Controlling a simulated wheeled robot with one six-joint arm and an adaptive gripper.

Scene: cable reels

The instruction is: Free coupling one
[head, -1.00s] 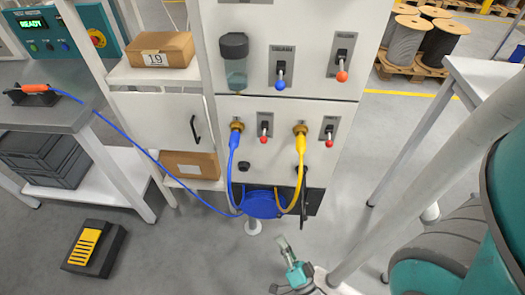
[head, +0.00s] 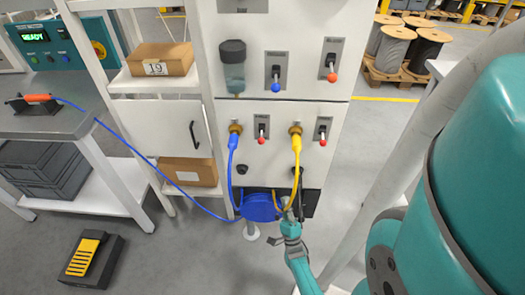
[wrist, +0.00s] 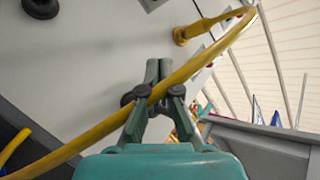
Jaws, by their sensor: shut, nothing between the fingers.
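Two brass couplings sit on the white panel. The left coupling (head: 235,129) carries a blue hose (head: 231,165), and the right coupling (head: 296,130) carries a yellow hose (head: 297,165). I cannot read which is coupling one. My gripper (head: 288,215) is low in front of the panel, near the lower yellow hose. In the wrist view its fingers (wrist: 158,73) are shut and empty. The yellow hose (wrist: 90,133) crosses in front of them there; contact is unclear. A brass coupling (wrist: 181,36) shows above right of the fingertips.
A red-knobbed lever sits beside each coupling, the left one (head: 262,129) and the right one (head: 323,131). Above are a blue-knobbed lever (head: 276,80) and an orange-knobbed lever (head: 331,67). A blue coil (head: 260,207) hangs below. A yellow-black pedal (head: 90,258) is on the floor.

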